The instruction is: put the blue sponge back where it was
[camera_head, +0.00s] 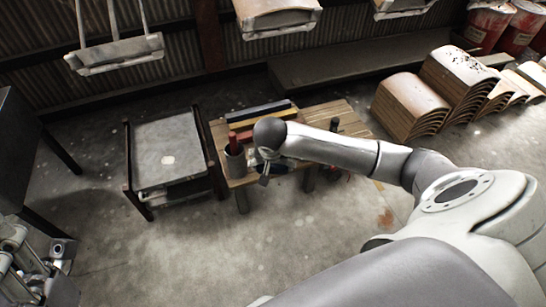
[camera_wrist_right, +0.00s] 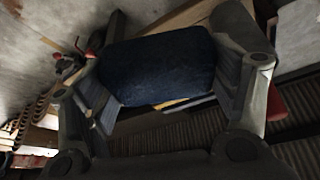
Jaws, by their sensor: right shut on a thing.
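The blue sponge (camera_wrist_right: 157,68) is dark blue and sits between the two fingers of my right gripper (camera_wrist_right: 165,85) in the right wrist view. The fingers press on its two ends. In the head view my right gripper (camera_head: 265,172) points down at the front edge of the low wooden table (camera_head: 355,122). My own wrist and hand hide most of the sponge there. My left gripper (camera_head: 38,245) is at the bottom left corner, empty, with its fingers apart, far from the table.
A grey cup (camera_head: 235,163) with a red-handled thing stands at the table's front left. Long dark blue and red blocks (camera_head: 258,111) lie at its back. A dark upright thing (camera_head: 334,125) stands right of my wrist. A grey-topped cart (camera_head: 170,145) is on the left.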

